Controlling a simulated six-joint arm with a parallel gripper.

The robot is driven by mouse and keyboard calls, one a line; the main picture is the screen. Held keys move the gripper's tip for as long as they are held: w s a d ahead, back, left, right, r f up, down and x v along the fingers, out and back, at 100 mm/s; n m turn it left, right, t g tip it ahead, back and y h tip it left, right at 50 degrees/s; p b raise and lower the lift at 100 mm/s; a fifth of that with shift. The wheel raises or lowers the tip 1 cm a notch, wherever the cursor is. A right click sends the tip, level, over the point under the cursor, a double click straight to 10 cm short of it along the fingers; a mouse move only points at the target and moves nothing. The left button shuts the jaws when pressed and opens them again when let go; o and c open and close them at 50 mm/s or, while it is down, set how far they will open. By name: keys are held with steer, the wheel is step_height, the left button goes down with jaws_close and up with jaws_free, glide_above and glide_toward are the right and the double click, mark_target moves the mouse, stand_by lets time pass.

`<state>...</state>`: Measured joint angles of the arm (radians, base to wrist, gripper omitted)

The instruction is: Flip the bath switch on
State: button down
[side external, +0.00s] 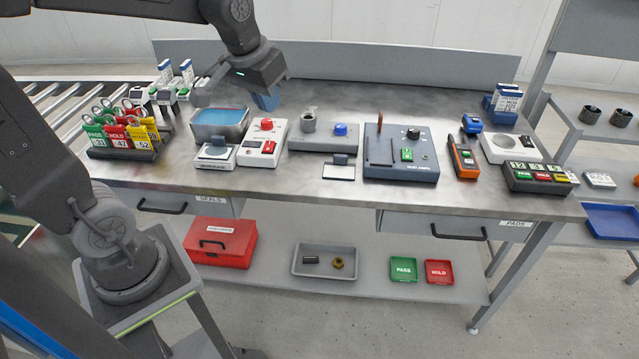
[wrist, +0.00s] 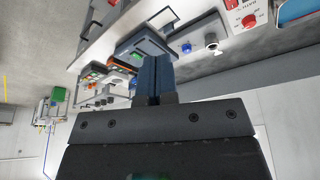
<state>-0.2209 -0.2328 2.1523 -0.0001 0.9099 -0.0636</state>
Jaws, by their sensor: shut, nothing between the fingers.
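A white control box (side external: 262,143) with a red knob (side external: 266,124) and a small red switch (side external: 269,147) stands right of a metal bath (side external: 219,123) of blue liquid.
Right of the box are a grey fixture (side external: 323,138) with a blue knob and a blue test unit (side external: 401,153) with an upright lever. Tagged padlocks (side external: 122,130) stand at left. A low back panel (side external: 400,64) runs behind the bench. The front bench strip is mostly clear.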

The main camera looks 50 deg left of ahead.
steer(key=s+d+m+t, duration=0.2)
steer(key=s+d, duration=0.5)
steer(key=s, duration=0.4)
steer(key=shift+s+m+h, duration=0.35)
steer(key=shift+m+h, duration=0.05)
steer(key=shift+m, duration=0.2)
steer(key=w+a+n+g+y, duration=0.15)
steer(key=w+a+n, duration=0.35)
steer(key=w+a, duration=0.75)
steer(key=w+a+f+n+g, duration=0.1)
steer(key=w+a+f+n, duration=0.1)
steer(key=w+a+f, duration=0.2)
steer(key=w+a+f+n+g, duration=0.2)
steer(key=w+a+f, duration=0.3)
steer(key=a, duration=0.6)
steer(key=shift+a+f, duration=0.15)
steer(key=shift+f, duration=0.6)
